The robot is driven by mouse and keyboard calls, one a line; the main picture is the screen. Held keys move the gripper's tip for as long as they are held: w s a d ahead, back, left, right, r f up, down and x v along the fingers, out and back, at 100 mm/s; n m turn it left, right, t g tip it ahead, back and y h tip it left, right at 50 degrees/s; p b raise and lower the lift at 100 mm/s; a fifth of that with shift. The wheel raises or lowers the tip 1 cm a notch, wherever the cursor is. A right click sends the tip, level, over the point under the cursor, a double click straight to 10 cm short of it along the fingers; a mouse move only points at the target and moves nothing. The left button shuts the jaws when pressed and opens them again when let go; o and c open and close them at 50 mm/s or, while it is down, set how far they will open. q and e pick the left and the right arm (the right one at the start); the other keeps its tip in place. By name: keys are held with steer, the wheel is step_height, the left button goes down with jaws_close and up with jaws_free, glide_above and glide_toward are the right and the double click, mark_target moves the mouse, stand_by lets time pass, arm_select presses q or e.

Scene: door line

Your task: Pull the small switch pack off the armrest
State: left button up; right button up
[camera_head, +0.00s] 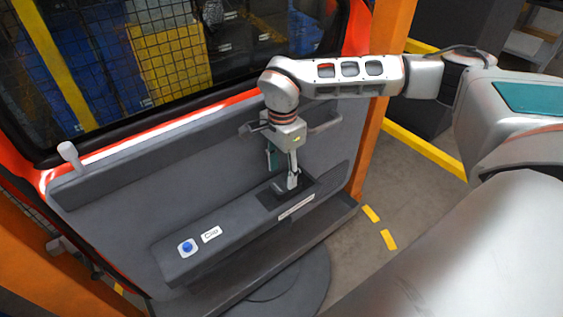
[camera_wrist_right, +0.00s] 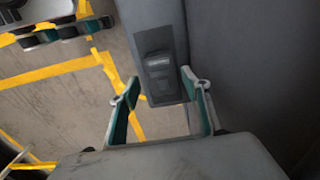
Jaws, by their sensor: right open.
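The small switch pack (camera_wrist_right: 159,72) is a dark block with a lighter rocker on top, set in the recess of the grey armrest (camera_head: 222,232) on the door. In the head view the switch pack (camera_head: 280,190) is partly hidden by my right gripper (camera_head: 284,176), which points down over the recess. In the right wrist view my right gripper (camera_wrist_right: 161,84) is open and empty. Its green-lined fingers appear on either side of the pack's near end, with a visible gap from it. My left gripper is not in view in the head view.
A blue round button (camera_head: 187,247) and a white label (camera_head: 211,234) are on the armrest's left part. The grey door panel (camera_head: 120,210) rises behind it, with a white knob (camera_head: 68,151) on its upper left. An orange post (camera_head: 378,120) stands at right.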

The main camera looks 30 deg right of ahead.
mark_target(282, 184)
steer(key=shift+f, duration=2.1)
jaws_close()
steer(key=shift+r+p, duration=0.35)
steer(key=shift+r, duration=0.25)
steer(key=shift+r+p, duration=1.1)
steer(key=shift+r, duration=0.1)
steer(key=shift+r+p, duration=1.6)
steer(key=shift+r, duration=0.05)
